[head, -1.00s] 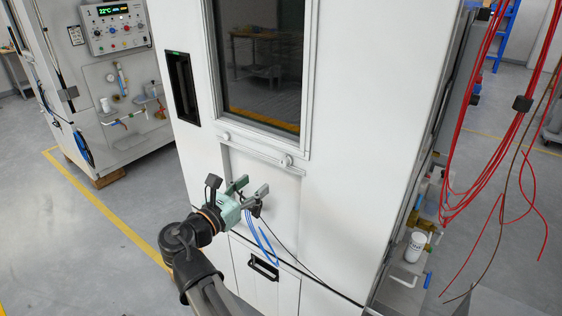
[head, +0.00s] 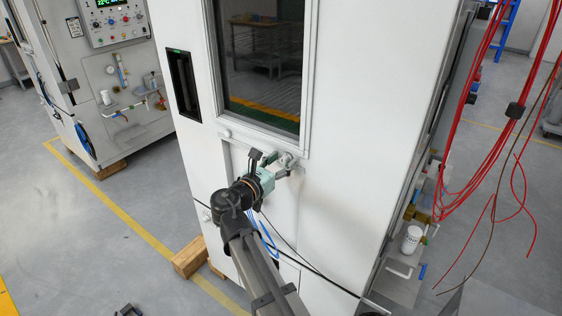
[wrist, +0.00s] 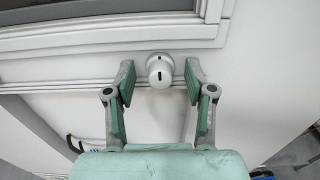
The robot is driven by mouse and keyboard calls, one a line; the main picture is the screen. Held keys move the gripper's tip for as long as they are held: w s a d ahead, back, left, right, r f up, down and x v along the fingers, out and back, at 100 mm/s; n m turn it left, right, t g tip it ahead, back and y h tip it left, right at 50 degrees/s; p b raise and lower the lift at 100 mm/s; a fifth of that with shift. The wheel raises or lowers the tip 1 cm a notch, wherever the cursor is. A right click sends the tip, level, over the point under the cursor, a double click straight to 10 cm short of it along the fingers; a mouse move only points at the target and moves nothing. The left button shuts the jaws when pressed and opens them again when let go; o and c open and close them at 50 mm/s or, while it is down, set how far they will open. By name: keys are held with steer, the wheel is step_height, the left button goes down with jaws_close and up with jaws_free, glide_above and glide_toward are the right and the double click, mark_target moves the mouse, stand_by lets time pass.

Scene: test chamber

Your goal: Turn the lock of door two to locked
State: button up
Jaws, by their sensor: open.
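The lock is a small round white knob (wrist: 160,70) with dark marks, just below the window frame of the white chamber door (head: 325,190). A dark mark on its face looks upright; no door number is readable. My gripper (wrist: 160,77) is open, with one green-padded finger on each side of the knob in the wrist view. The knob sits around the level of the fingertips, with a gap to each finger. In the head view my gripper (head: 285,166) is at the lower right corner of the window and largely hides the knob.
The dark window (head: 263,65) is above the gripper, and a black recessed handle (head: 184,85) is left of it. Blue and black cables hang below. Red cables (head: 500,150) hang at the right. A control panel (head: 120,22) stands on another cabinet at left.

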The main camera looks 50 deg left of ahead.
jaws_close()
steer(key=shift+f+m+b, duration=0.1)
steer(key=shift+m+b, duration=0.3)
steer(key=shift+b, duration=0.2)
steer(key=m+b, duration=0.2)
steer(key=b, duration=0.1)
steer(key=shift+f+m+b, duration=0.15)
steer(key=shift+m+b, duration=0.15)
steer(key=m+b, duration=0.5)
steer(key=b, duration=0.1)
steer(key=m+b, duration=0.6)
steer(key=b, duration=0.1)
steer(key=shift+d+m+b, duration=0.1)
steer(key=shift+m+b, duration=0.2)
steer(key=shift+b, duration=0.05)
steer(key=m+b, duration=0.3)
steer(key=shift+r, duration=0.2)
